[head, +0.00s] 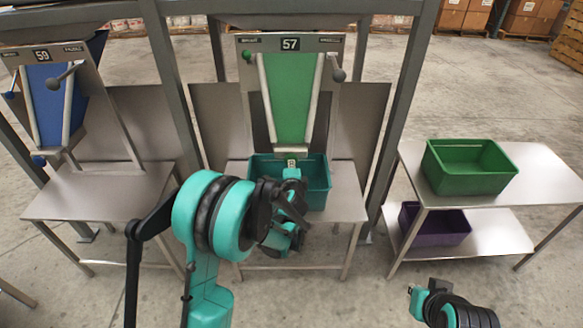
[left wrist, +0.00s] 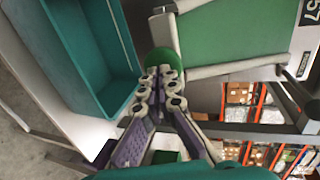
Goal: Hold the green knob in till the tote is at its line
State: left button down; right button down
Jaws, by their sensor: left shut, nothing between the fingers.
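The green knob (left wrist: 163,60) sits at the foot of the green chute in the left wrist view. My left gripper (left wrist: 162,74) is shut and empty, its fingertips right at the knob; contact or how far the knob is in cannot be told. In the head view my left gripper (head: 291,166) is at the chute's lower end and hides this knob. The teal tote (head: 318,190) stands below on the station 57 table.
Another green knob (head: 247,57) and a grey ball lever (head: 339,75) flank station 57's top. Station 59 (head: 50,90) with blue parts stands left. A steel side table (head: 545,175) at right holds a green tote (head: 468,182), with a purple one (head: 440,228) on its shelf.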

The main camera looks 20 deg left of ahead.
pick_arm(q)
jog(key=shift+w+a, duration=0.25)
jog(key=shift+w, duration=0.6)
jog(key=shift+w+a, duration=0.25)
jog(key=shift+w, duration=0.6)
pick_arm(e)
jog(key=shift+f, duration=0.15)
dwell(5.4)
